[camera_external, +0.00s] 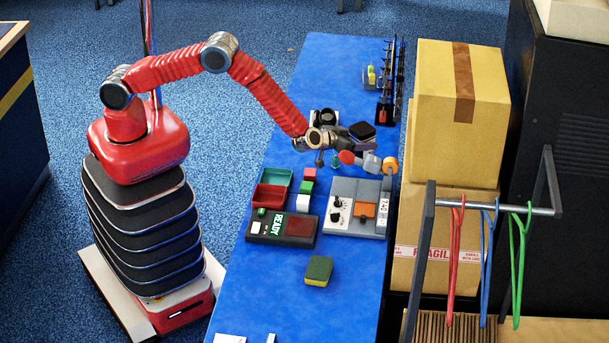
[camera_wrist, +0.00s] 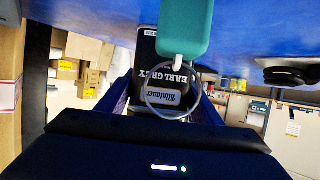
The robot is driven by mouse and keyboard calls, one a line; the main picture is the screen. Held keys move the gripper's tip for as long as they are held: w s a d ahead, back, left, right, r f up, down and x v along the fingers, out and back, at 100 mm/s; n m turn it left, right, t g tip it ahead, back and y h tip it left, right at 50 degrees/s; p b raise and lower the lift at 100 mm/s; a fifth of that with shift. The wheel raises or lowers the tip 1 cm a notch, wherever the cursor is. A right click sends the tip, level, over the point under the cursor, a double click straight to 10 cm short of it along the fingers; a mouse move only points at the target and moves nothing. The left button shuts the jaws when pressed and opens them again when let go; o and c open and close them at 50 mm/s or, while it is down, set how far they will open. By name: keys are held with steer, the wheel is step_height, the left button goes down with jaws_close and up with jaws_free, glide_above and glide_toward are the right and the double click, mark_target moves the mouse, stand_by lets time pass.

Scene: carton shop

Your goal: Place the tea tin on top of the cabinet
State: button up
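The tea tin, black with a pale label and "EARL GREY" lettering, shows upside down in the wrist view (camera_wrist: 150,70). It lies straight ahead between my gripper's dark blue fingers (camera_wrist: 165,100); whether they touch it is unclear. A teal tag with a wire ring (camera_wrist: 186,25) covers part of it. In the external view my gripper (camera_external: 345,140) reaches low over the blue table, beside a small black-topped item (camera_external: 362,130) that may be the tin. A large black cabinet-like block (camera_external: 555,110) stands at the far right; I cannot tell whether it is the named cabinet.
The blue table (camera_external: 290,315) holds a grey device with an orange part (camera_external: 365,209), a READY display box (camera_external: 282,227), red and green trays (camera_external: 270,196) and a sponge (camera_external: 319,270). Stacked cartons (camera_external: 435,100) and a hanger rack (camera_external: 427,250) stand right of the table.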

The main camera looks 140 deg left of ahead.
steer(key=o, duration=0.4)
steer(key=shift+c, duration=0.2)
steer(key=shift+r, duration=0.1)
steer(key=shift+d, duration=0.1)
steer(key=v, duration=1.1)
steer(key=shift+d+r, duration=0.15)
steer(key=shift+d, duration=0.25)
